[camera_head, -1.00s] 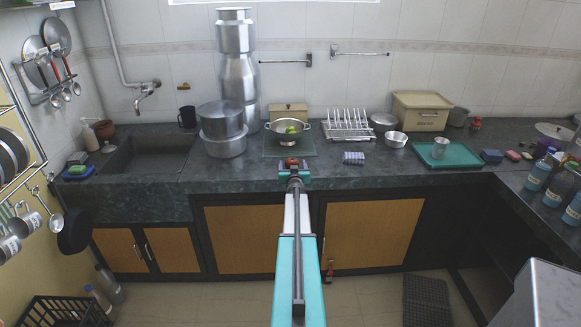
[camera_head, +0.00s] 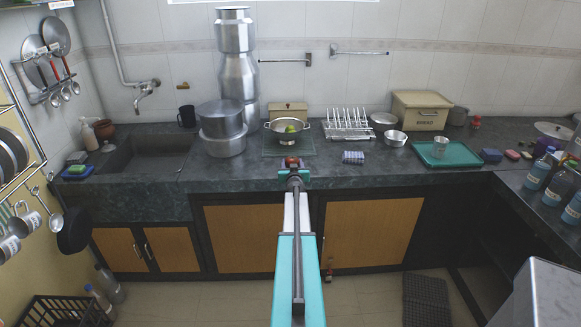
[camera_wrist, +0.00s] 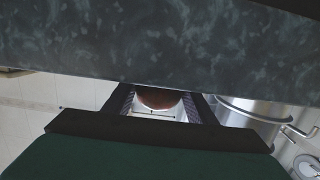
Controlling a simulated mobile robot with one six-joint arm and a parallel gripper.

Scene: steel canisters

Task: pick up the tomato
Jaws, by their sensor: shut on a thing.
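The tomato (camera_head: 291,160), small and red, shows at the tip of my gripper (camera_head: 292,166), over the front part of the dark counter. In the wrist view the tomato (camera_wrist: 160,98) is a reddish round shape between the two dark fingers of my gripper (camera_wrist: 160,103). The fingers are shut on it, one on each side. Its lower part is hidden in the head view. I cannot tell how far it is above the counter.
Just behind the gripper, a steel colander (camera_head: 272,127) with green and yellow produce stands on a glass board (camera_head: 270,146). A small striped block (camera_head: 353,157) lies to the right. Large steel pots (camera_head: 222,147) stand to the left. The counter (camera_head: 420,177) is clear along its front.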

